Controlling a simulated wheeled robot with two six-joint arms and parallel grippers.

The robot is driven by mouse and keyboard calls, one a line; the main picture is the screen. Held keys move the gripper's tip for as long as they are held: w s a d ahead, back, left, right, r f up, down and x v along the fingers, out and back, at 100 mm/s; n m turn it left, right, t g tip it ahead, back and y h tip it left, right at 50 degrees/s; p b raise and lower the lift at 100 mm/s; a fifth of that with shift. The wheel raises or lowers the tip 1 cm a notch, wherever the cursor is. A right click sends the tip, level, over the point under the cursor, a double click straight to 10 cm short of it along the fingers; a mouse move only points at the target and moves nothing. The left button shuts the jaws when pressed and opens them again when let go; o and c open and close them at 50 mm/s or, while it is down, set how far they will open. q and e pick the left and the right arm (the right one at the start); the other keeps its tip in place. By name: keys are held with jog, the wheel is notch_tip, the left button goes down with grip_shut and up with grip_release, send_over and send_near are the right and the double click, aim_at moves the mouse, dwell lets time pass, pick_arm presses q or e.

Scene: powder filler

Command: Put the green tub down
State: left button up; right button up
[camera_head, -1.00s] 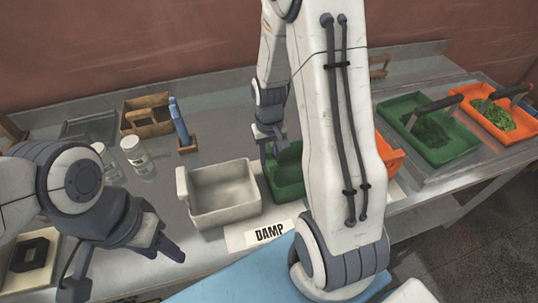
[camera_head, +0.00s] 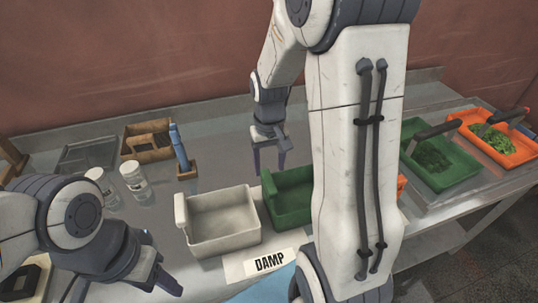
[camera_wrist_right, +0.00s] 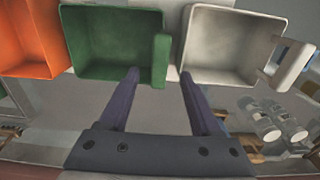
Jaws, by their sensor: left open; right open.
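The green tub (camera_head: 288,196) stands on the metal counter just right of the white tub (camera_head: 222,220), partly hidden behind my right arm in the head view. In the right wrist view the green tub (camera_wrist_right: 112,42) sits between an orange tub (camera_wrist_right: 30,40) and the white tub (camera_wrist_right: 232,46), with its handle toward the white one. My right gripper (camera_head: 268,160) is open and empty, apart from the green tub on its wall side. Its spread fingers (camera_wrist_right: 160,85) also show in the wrist view. My left gripper (camera_head: 125,290) is open and empty at the lower left.
A DAMP label (camera_head: 270,263) lies in front of the tubs. White jars (camera_head: 135,182), a blue-handled tool in a wooden stand (camera_head: 183,160) and a wooden box (camera_head: 148,142) stand left. A green tray (camera_head: 440,160) and orange tray (camera_head: 495,138) stand right.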

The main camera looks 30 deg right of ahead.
notch_tip(320, 180, up, 4)
jog(key=r, duration=0.1)
jog(key=s+a+n, duration=0.4)
jog(key=s+a, duration=0.1)
jog(key=a, duration=0.7)
jog(key=s+a+n+y, duration=0.1)
jog(key=s+a+n, duration=0.5)
jog(key=s+a, duration=0.3)
jog(key=s, duration=0.4)
jog(key=shift+s+a+r, duration=0.15)
jog(key=shift+a+r, duration=0.1)
